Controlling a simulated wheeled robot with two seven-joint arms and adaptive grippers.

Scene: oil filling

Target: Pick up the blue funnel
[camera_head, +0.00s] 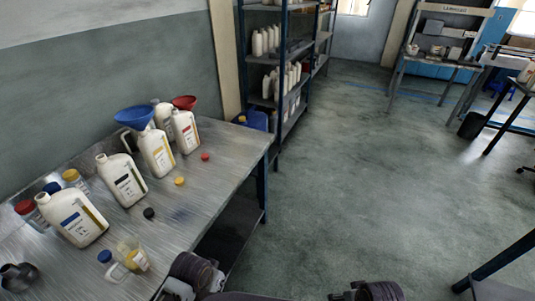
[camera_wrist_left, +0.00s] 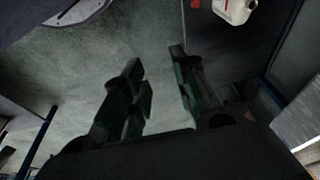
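The blue funnel (camera_head: 134,117) is at the back of the metal table, wide mouth up. It appears to rest at the neck of the white yellow-labelled bottle (camera_head: 157,153); its spout is hidden. My left gripper (camera_wrist_left: 155,78) is open and empty in the left wrist view, with a clear gap between its dark fingers. In the head view my left arm's end (camera_head: 190,276) is low, by the table's front edge, well away from the funnel. My right arm's end (camera_head: 375,291) is at the bottom edge, partly cut off; its finger state is unclear.
White bottles, including a black-labelled one (camera_head: 122,180) and a blue-labelled one (camera_head: 74,217), stand close by. Loose caps and a small clear container (camera_head: 132,254) are on the table (camera_head: 192,216). A shelf (camera_head: 270,57) stands behind.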

